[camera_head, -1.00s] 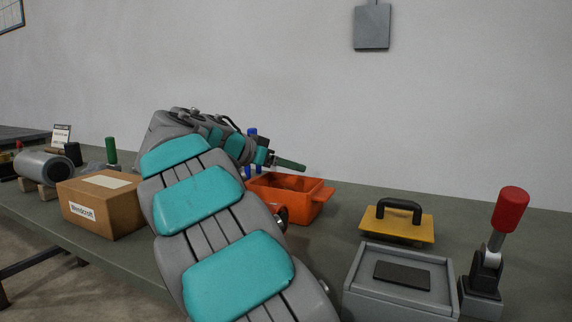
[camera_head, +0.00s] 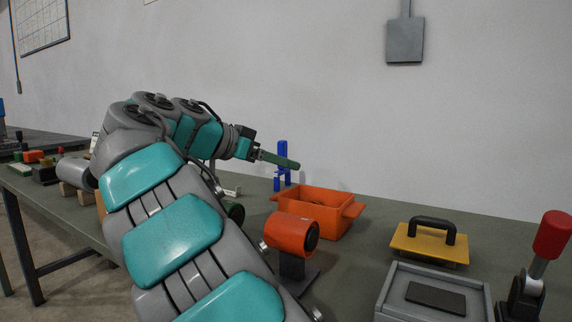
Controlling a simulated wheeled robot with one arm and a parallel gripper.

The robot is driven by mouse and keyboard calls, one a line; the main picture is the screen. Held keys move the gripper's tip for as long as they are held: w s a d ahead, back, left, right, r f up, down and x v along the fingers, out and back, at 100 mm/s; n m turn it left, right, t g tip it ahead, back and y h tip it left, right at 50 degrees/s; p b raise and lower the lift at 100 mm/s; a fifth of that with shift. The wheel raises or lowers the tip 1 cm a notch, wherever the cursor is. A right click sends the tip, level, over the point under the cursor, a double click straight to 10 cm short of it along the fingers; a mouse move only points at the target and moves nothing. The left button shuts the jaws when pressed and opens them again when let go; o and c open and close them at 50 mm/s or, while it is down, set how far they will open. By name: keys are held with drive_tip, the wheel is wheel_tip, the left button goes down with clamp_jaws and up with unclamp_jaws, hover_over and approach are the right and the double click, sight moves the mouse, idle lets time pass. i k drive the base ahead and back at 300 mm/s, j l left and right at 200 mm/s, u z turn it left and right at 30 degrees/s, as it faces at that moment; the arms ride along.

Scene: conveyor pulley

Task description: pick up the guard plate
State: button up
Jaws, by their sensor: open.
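The guard plate, which I take to be the yellow plate (camera_head: 408,243) with a black arched handle (camera_head: 432,224), lies flat on the bench at the right, behind a grey box. My gripper (camera_head: 287,163) is left of it, in the air above and behind the orange bin, pointing right. It is open, with nothing seen between its fingers. From this side the fingers overlap, so the gap between them does not show. The plate's whole top and handle are in clear view.
An orange bin (camera_head: 349,211) and an orange cylinder on a dark stand (camera_head: 291,236) lie left of the plate. The grey box (camera_head: 393,291) and a red-knobbed lever (camera_head: 551,235) stand in front and right. A blue stand (camera_head: 283,160) is near my gripper. Bare bench surrounds the plate.

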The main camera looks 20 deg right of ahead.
sight(449, 245)
drive_tip(key=k+j, duration=0.25)
drive_tip(key=k, duration=0.15)
drive_tip(key=k+j+z, duration=0.1)
drive_tip(key=k+j, duration=0.15)
drive_tip(key=k, duration=0.2)
